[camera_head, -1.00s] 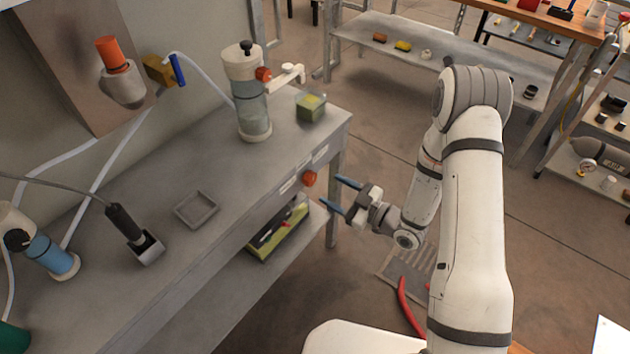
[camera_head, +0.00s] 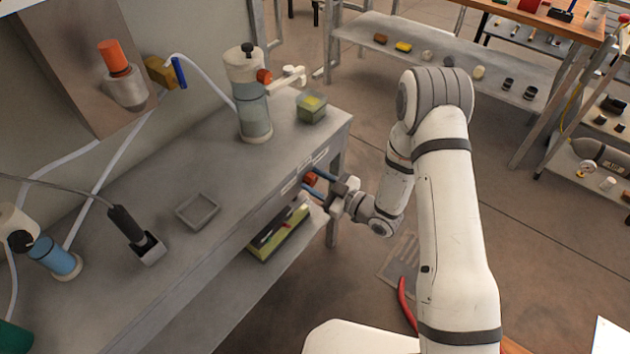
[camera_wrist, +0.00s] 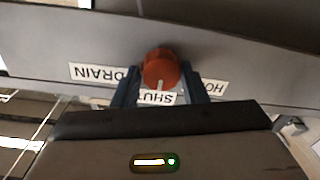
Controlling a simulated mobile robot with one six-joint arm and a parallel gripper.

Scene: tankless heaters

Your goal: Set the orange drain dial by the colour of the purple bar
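The orange drain dial (camera_head: 311,179) is on the front edge of the grey bench. In the wrist view the dial (camera_wrist: 160,68) has a white mark pointing down at the SHUT label (camera_wrist: 156,98). The upside-down DRAIN label (camera_wrist: 98,73) is to its left, and a partly hidden label starting "HO" (camera_wrist: 214,87) is to its right. My gripper (camera_head: 307,186) is at the dial, its blue fingers apart on either side; in the wrist view the gripper (camera_wrist: 162,88) shows gaps beside the dial. I cannot make out a purple bar in any view.
A yellow-green bin (camera_head: 280,235) is on the shelf below. Open floor lies right of the bench.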

